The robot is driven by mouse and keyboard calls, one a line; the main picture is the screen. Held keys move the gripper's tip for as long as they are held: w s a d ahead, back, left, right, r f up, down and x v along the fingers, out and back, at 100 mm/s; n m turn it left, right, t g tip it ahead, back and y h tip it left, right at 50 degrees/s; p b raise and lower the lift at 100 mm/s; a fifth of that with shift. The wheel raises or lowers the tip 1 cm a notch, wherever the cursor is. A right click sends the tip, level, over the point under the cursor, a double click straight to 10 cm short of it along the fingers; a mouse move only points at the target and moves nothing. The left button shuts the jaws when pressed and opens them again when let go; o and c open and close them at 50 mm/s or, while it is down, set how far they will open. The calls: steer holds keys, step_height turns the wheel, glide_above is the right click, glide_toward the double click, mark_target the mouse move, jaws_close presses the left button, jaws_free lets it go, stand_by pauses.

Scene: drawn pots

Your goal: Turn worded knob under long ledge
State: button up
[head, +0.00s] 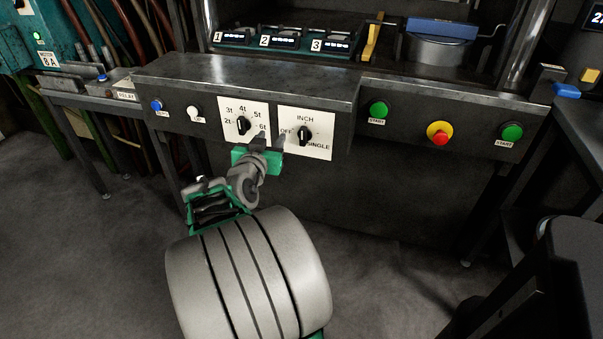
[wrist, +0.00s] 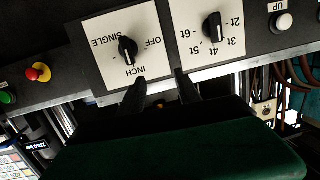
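The worded knob (head: 303,134) is a black knob on a white plate marked INCH, OFF and SINGLE, on the dark panel under the long metal ledge (head: 250,82). It shows upside down in the wrist view (wrist: 127,48). It stands roughly upright; I cannot tell exactly which word it points to. My gripper (head: 268,144) is just left of and a little below this knob, in front of the panel. In the wrist view its two dark fingers (wrist: 162,84) are apart with nothing between them. They sit near the plate's edge, clear of the knob.
A similar knob (head: 243,125) marked with tonnages is close on the left, its plate partly behind my gripper. Blue and white buttons (head: 194,112) lie further left. Green start buttons and a red-yellow stop button (head: 439,134) lie right. The ledge overhangs the panel.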

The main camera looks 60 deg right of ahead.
steer(key=g+h+b, duration=0.1)
steer(key=h+b, duration=0.1)
steer(key=b, duration=0.1)
glide_toward(302, 135)
steer(key=d, duration=0.2)
steer(key=shift+m, duration=0.4)
steer(key=d, duration=0.3)
steer(key=w+d, duration=0.1)
steer(key=d, duration=0.3)
steer(key=shift+w+d, duration=0.25)
jaws_close()
